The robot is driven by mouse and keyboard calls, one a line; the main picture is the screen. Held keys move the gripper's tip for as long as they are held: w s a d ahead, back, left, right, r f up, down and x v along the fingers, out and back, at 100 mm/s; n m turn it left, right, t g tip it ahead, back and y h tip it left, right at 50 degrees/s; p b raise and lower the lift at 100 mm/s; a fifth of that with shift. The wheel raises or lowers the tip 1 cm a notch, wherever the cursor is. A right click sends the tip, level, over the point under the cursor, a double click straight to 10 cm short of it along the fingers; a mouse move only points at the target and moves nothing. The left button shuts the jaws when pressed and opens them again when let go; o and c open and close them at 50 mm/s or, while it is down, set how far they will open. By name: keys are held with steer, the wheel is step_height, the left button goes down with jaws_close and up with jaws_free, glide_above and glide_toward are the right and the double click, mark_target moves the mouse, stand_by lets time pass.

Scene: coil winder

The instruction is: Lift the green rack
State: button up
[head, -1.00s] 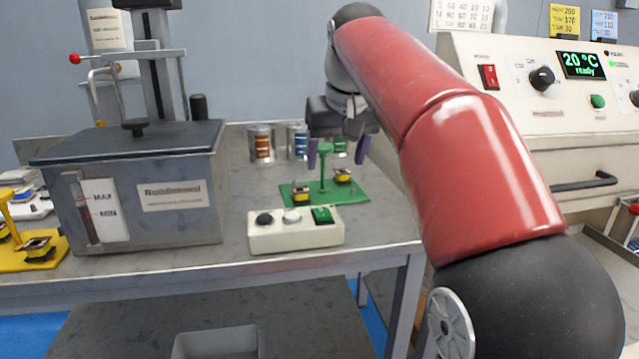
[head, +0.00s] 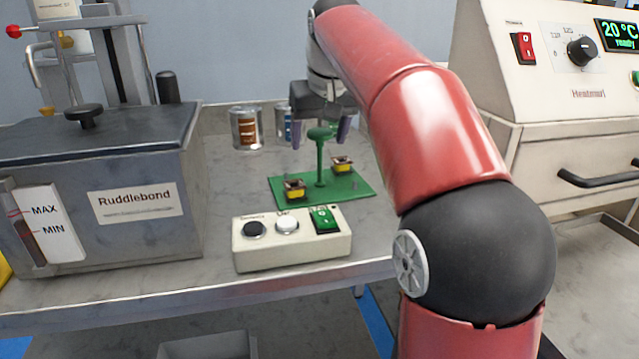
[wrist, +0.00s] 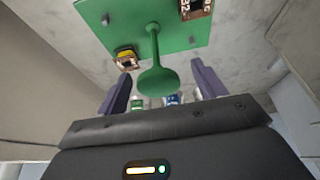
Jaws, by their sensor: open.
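The green rack (head: 337,188) stands on the metal bench. It is a flat green plate with an upright post and a round knob (head: 321,133) on top, and it carries two small yellow-and-dark coils (head: 295,189). My gripper (head: 321,132) is open, its two purple fingers apart on either side of the knob in the head view. In the wrist view the knob (wrist: 158,80) shows ahead of and between the fingertips (wrist: 160,82). I cannot tell whether any finger touches it.
A control box (head: 290,240) with buttons stands just in front of the rack. The Ruddlebond tank (head: 110,190) is at left. Cans (head: 246,128) stand behind the rack. A heater cabinet (head: 560,130) is at right. Bare bench lies left of the rack.

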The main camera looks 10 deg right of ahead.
mark_target(319, 145)
steer(key=x, duration=0.3)
steer(key=shift+d+f, duration=0.1)
steer(key=shift+d, duration=0.05)
jaws_close()
stand_by(0.3)
